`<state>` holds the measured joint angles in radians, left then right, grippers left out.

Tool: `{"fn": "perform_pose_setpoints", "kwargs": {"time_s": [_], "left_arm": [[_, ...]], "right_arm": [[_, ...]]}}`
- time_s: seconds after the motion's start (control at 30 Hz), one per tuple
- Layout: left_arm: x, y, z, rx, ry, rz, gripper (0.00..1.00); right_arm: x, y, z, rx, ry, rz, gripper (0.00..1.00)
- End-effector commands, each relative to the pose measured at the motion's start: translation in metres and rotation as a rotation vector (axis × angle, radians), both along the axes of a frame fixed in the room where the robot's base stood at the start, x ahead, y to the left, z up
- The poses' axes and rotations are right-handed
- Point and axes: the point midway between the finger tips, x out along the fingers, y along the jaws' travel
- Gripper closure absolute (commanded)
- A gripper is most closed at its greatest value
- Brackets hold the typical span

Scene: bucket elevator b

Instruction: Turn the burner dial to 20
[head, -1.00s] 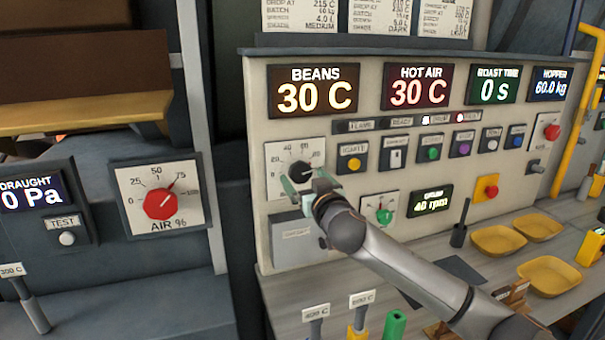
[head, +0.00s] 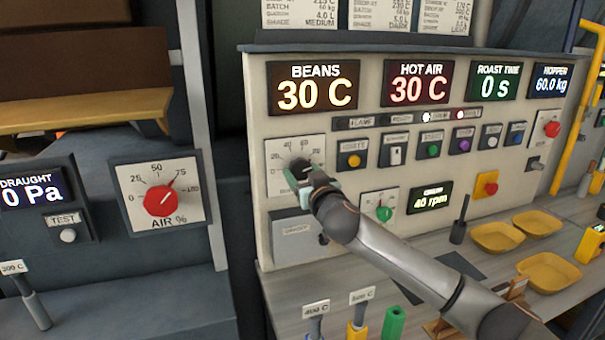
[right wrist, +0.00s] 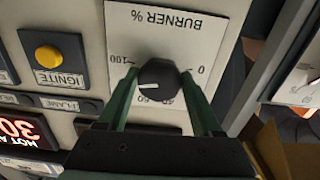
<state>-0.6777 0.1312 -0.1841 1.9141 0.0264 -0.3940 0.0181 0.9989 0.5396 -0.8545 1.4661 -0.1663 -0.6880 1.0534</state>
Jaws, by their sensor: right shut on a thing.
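The burner dial is a dark round knob (head: 299,167) on a white scale plate (head: 283,152) at the left of the cream panel. In the right wrist view the knob (right wrist: 160,76) shows upside down under the words BURNER %. Its white pointer points left there, to the high side of the scale, about where 80 lies; a finger covers that number. My right gripper (head: 308,178) is shut on the knob, one green finger on each side, as the right wrist view (right wrist: 158,82) also shows. My left gripper is not in view.
A red air dial (head: 162,199) is on a separate panel to the left. A green-knobbed gauge (head: 382,213) is just right of my gripper. The yellow ignite button (head: 354,161) is close by. Yellow trays (head: 497,237) stand on the counter at right.

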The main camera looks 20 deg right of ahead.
Motion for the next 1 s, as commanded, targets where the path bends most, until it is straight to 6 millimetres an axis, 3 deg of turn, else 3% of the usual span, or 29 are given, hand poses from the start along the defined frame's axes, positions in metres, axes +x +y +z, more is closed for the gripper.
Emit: {"fn": "perform_pose_setpoints", "kwargs": {"time_s": [0.03, 0.33, 0.67, 1.0], "left_arm": [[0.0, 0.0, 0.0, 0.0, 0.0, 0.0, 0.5], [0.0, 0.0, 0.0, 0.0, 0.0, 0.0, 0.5], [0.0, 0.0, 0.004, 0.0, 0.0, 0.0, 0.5], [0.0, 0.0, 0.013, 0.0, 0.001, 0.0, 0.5]], "right_arm": [[0.0, 0.0, 0.0, 0.0, 0.001, 0.0, 0.57], [0.0, 0.0, 0.0, 0.0, 0.001, -0.001, 0.89], [0.0, 0.0, 0.0, -0.054, 0.0, 0.0, 0.89], [0.0, -0.001, 0.001, -0.297, -0.008, -0.001, 0.89]]}}
